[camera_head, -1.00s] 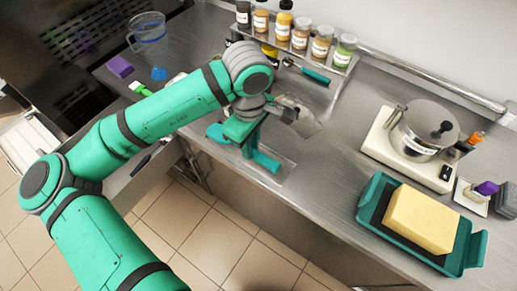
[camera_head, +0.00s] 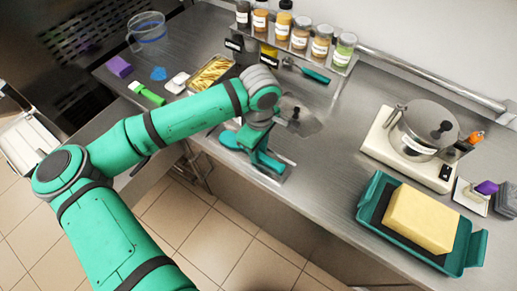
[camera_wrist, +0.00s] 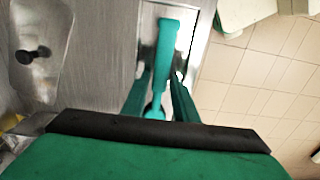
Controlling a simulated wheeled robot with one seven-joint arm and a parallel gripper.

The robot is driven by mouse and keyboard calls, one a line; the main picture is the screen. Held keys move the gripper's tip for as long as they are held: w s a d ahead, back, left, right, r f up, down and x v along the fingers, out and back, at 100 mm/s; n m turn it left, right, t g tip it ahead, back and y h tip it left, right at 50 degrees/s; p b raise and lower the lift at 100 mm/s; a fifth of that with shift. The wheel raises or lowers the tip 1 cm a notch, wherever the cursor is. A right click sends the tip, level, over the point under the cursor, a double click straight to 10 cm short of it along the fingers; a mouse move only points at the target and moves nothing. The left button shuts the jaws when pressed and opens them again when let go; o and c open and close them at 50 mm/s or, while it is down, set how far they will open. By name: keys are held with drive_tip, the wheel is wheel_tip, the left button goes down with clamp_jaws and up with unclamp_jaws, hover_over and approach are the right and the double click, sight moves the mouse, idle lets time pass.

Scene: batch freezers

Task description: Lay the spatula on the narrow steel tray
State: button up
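The teal spatula (camera_head: 230,140) is at the front edge of the counter, its rounded end to the left of my gripper. Its long handle (camera_wrist: 166,45) runs between the fingers in the wrist view. My gripper (camera_head: 263,155) points down with its two teal fingers (camera_wrist: 159,78) close on both sides of the handle, and appears shut on it. The narrow steel tray (camera_head: 288,172) is below the spatula and also shows in the wrist view (camera_wrist: 148,25). The spatula lines up along the tray; whether it touches it cannot be told. My gripper hides the spatula's middle.
A rack of spice jars (camera_head: 300,38) stands along the wall, with a teal-handled tool (camera_head: 312,74) before it. A pot (camera_head: 423,128) on a white base and a teal tray with a yellow block (camera_head: 420,218) are right. Bare counter (camera_head: 335,165) lies between.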

drive_tip(key=shift+o, duration=0.6)
wheel_tip(320, 180, up, 12)
idle(0.7)
